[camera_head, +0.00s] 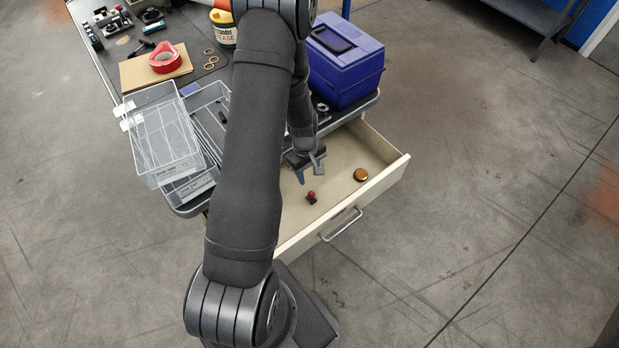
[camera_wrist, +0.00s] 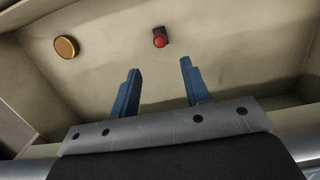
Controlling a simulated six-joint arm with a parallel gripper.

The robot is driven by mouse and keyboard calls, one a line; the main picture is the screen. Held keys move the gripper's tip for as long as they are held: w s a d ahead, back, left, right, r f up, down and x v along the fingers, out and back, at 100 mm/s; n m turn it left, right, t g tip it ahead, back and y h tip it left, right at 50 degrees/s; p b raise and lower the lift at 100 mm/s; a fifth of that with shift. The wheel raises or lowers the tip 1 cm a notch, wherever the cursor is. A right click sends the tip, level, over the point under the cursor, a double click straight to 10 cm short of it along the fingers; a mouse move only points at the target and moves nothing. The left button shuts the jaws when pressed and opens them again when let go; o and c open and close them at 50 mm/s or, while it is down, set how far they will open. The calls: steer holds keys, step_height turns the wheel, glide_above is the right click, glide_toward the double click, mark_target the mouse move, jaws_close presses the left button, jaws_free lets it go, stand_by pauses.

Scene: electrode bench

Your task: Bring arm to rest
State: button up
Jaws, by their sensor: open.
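My gripper (camera_head: 312,180) is over the open drawer (camera_head: 392,172) at the end of the bench. In the wrist view its two blue fingers (camera_wrist: 160,84) stand apart with nothing between them. A small part with a red top and dark base (camera_head: 311,197) lies on the drawer floor near the fingers; it also shows in the wrist view (camera_wrist: 160,40), beyond the fingertips. A round brown-gold disc (camera_head: 361,175) lies in the drawer to the right; it is at the upper left in the wrist view (camera_wrist: 66,47). My arm hides part of the drawer.
A blue toolbox (camera_head: 345,65) stands on the bench (camera_head: 95,30) beside my arm. Clear organizer trays (camera_head: 165,140) are stacked at the left corner. Red tape (camera_head: 165,60) and a grease tub (camera_head: 223,30) are further back. The drawer handle (camera_head: 340,224) sticks out over open floor.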

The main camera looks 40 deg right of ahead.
mark_target(311, 192)
steer(key=shift+r, duration=0.15)
steer(key=f, duration=0.4)
steer(key=s+f, duration=0.1)
steer(key=f, duration=0.7)
steer(key=shift+s+f, duration=0.15)
steer(key=shift+s, duration=0.05)
steer(key=shift+r, duration=0.3)
